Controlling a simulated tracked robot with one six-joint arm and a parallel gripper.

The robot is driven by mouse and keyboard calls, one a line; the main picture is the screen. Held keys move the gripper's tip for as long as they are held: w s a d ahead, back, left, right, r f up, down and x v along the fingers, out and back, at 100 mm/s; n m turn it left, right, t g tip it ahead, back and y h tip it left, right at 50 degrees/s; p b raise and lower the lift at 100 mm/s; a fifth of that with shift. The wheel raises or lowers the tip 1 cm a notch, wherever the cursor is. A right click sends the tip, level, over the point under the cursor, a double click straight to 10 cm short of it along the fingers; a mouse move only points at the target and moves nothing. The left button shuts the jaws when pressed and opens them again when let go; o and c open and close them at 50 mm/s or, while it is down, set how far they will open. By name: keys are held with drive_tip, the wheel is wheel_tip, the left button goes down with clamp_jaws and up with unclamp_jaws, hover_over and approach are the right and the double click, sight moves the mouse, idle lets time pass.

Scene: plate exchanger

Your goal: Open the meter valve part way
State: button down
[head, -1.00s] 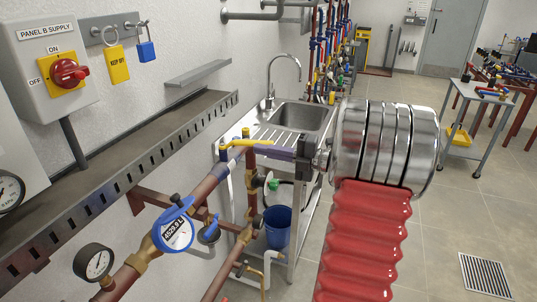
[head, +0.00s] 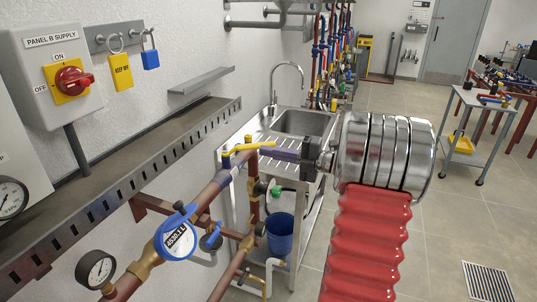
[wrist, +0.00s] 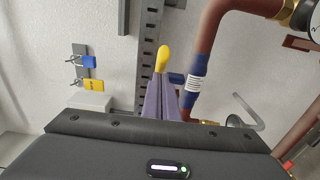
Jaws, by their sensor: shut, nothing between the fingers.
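A yellow lever handle (head: 248,147) sits on the brass valve at the top of the pipe, in line with the blue water meter (head: 179,241). The lever lies across the pipe's end, pointing right towards my gripper. My gripper (head: 266,153) is shut, with its purple fingers against or just beside the lever. Nothing shows between the fingers. In the wrist view, the yellow lever end (wrist: 162,58) shows just beyond the fingertips of my gripper (wrist: 163,78). The exact contact is hidden. The meter's display shows digits ending in L.
A slotted grey cable tray (head: 110,190) runs along the wall at left. A pressure gauge (head: 97,269) stands near the meter. A sink (head: 303,122) and blue bucket (head: 279,234) are behind the pipework. Open floor lies to the right.

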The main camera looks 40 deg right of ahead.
drive_tip(key=shift+s+a, duration=0.1)
drive_tip(key=v, duration=1.1)
drive_tip(key=shift+s+d, duration=0.2)
drive_tip(key=shift+s, duration=0.05)
drive_tip(key=shift+f, duration=0.1)
idle(0.4)
